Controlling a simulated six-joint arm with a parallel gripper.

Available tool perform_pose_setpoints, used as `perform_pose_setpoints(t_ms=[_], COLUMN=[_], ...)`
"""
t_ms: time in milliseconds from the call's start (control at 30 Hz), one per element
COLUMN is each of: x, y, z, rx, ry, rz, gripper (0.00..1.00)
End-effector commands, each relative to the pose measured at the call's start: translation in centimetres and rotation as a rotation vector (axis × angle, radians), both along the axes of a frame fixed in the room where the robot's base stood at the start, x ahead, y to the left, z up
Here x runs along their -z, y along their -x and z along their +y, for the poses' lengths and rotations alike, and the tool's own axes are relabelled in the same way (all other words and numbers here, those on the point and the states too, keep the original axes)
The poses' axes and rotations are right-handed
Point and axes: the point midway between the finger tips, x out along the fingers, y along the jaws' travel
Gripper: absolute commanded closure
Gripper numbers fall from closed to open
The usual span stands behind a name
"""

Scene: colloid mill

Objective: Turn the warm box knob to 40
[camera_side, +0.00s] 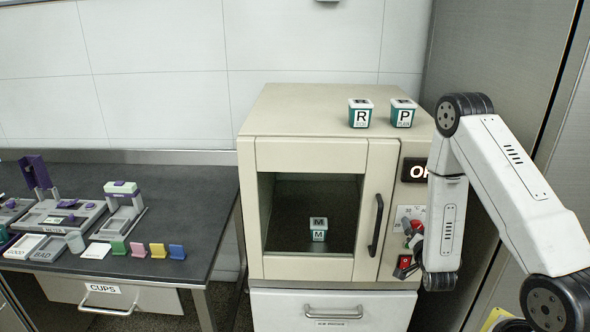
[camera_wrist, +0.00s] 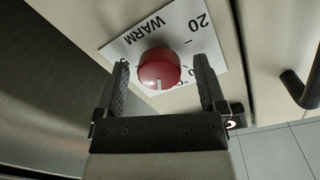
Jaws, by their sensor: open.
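The warm box (camera_side: 350,262) is a cream cabinet with a glass door. Its red knob (camera_wrist: 159,68) sits on a white dial plate (camera_wrist: 194,38) printed "WARM" and "20", upside down in the wrist view. The knob's white mark points toward the bottom of that view; the number near it is mostly hidden. My gripper (camera_wrist: 159,62) is open, one finger on each side of the knob, with a visible gap on both sides. In the side view my arm partly hides the panel, and the display (camera_side: 414,170) shows only "O" and part of another letter.
A dark door handle (camera_side: 376,225) stands out left of the panel. A red switch (camera_side: 403,266) is below the knob. Two boxes, R (camera_side: 360,114) and P (camera_side: 403,114), stand on top; M boxes (camera_side: 318,230) are inside. A metal wall is close on the right.

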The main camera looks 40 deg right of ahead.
Motion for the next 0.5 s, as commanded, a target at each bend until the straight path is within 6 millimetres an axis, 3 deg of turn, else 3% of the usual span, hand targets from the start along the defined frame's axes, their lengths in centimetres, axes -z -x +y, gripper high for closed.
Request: perform_pose_setpoints(t_ms=[500], x=[-0.01], y=[-0.08], z=[0.06], rx=[0.0], ry=[0.254], rz=[0.252], gripper=[0.1])
